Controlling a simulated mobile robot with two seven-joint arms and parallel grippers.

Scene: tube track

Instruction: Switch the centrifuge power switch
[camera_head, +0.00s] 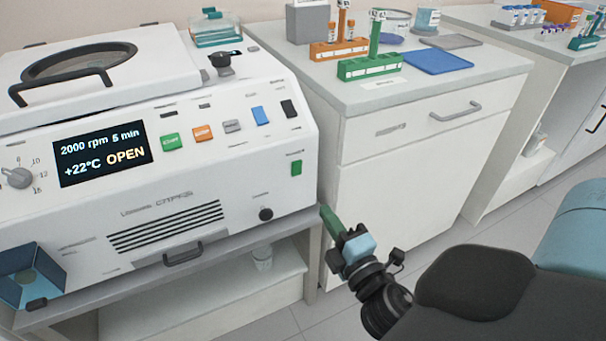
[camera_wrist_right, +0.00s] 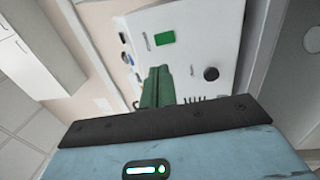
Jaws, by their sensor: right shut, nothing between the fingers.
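The white centrifuge (camera_head: 255,185) fills the left of the head view. Its display reads 2000 rpm, 5 min, +22°C, OPEN. A green rocker switch (camera_head: 296,168), likely the power switch, sits on its right front; it shows as a green rectangle (camera_wrist_right: 165,38) in the right wrist view. My right gripper (camera_head: 328,213) has green fingers, shut and empty, below and right of the switch and apart from it. In the wrist view its fingers (camera_wrist_right: 157,78) point toward the front panel.
The front panel also has a row of coloured buttons (camera_head: 203,133), a dark round knob (camera_head: 265,214) and a handle (camera_head: 183,256). A counter (camera_head: 410,90) with green and orange tube racks stands to the right.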

